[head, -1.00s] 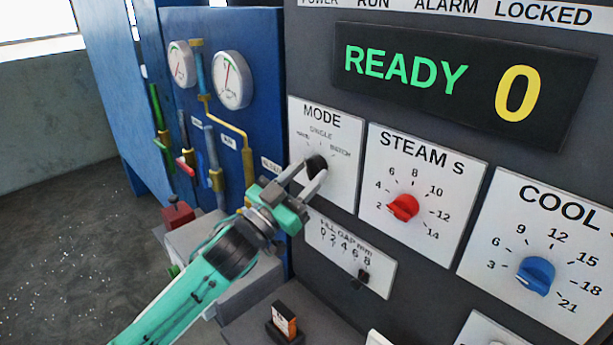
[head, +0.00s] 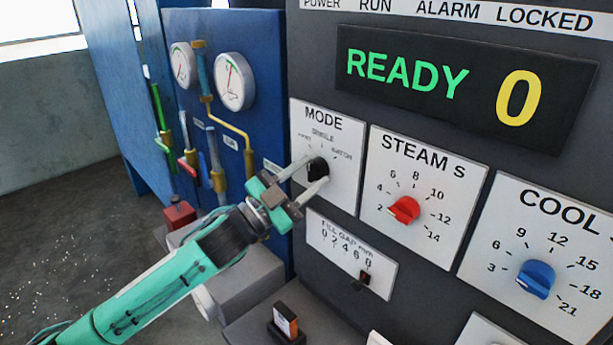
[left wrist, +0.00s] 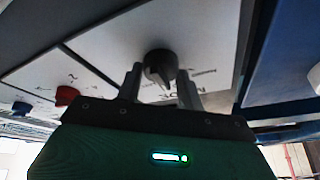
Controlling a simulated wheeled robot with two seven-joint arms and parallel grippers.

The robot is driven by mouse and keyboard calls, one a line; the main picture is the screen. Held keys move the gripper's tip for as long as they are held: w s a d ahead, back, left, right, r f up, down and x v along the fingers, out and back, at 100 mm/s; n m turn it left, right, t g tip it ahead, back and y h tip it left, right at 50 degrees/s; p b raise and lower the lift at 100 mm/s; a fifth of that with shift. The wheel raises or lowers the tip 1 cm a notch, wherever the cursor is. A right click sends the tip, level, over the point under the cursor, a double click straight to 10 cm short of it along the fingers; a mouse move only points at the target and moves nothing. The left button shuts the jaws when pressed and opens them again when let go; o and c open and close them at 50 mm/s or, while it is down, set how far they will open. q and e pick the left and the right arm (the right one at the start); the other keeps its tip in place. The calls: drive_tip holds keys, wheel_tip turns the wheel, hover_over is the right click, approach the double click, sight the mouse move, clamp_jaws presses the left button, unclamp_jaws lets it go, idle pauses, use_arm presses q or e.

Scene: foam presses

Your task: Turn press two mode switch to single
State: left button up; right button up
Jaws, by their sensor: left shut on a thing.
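The mode switch (head: 318,168) is a black knob on the white MODE plate (head: 343,181), with small labels above it, SINGLE at the top middle. My left gripper (head: 312,176) is at the knob, with one finger on each side of it, shut on it. In the left wrist view the black knob (left wrist: 160,66) shows between the two grey fingers, with a pointer ridge on its face. I cannot tell for sure which label the pointer is at. My right gripper is not in view.
The display (head: 455,90) reads READY 0. Right of the MODE plate are a red steam knob (head: 404,210) and a blue cool knob (head: 536,278). A fill gap slider (head: 365,277) sits below. Gauges (head: 234,81) and pipes are on the blue panel at left.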

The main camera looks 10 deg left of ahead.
use_arm(q)
drive_tip(key=o, duration=1)
drive_tip(key=b+v, duration=0.6)
drive_tip(key=v, duration=0.7)
drive_tip(key=shift+s+a+b, duration=0.2)
drive_tip(key=shift+a+b, duration=0.05)
drive_tip(key=shift+b, duration=0.1)
drive_tip(key=shift+f, duration=0.15)
